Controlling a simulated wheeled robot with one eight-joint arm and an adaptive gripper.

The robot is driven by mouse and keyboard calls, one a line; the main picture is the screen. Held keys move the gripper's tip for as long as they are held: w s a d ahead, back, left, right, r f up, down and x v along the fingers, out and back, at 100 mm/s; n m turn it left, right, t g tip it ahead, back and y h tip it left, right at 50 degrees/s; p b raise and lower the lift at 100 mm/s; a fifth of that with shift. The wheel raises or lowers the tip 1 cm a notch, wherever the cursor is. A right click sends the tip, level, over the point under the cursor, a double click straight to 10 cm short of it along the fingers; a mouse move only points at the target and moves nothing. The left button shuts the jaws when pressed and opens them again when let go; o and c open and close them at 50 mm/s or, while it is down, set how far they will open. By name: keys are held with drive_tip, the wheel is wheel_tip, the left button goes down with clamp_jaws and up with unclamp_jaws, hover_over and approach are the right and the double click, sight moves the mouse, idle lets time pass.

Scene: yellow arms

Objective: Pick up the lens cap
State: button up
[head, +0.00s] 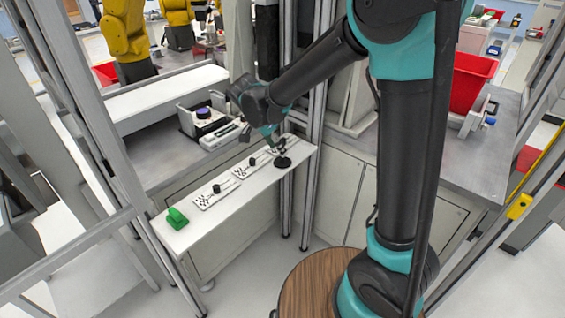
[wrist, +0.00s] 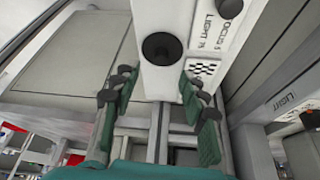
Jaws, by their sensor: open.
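The lens cap, a round black disc (head: 283,162), lies on a narrow white shelf (head: 222,206) near its right end. In the wrist view it is the dark disc (wrist: 162,48) on the white surface, centred between the fingers and just beyond their tips. My gripper (head: 275,143) is above the right end of the shelf, close to the disc in the head view. Its two teal and dark fingers are spread wide in the wrist view (wrist: 157,80), with nothing between them. The exact height gap to the disc cannot be told.
White checkered plates (head: 216,193) with small black knobs lie along the shelf. A green block (head: 176,218) sits at its left end. A device with a dark round top (head: 203,114) stands on the grey bench behind. A metal post (head: 308,120) rises close right of my gripper.

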sight(281, 158)
drive_tip(key=shift+x, duration=2.7)
clamp_jaws()
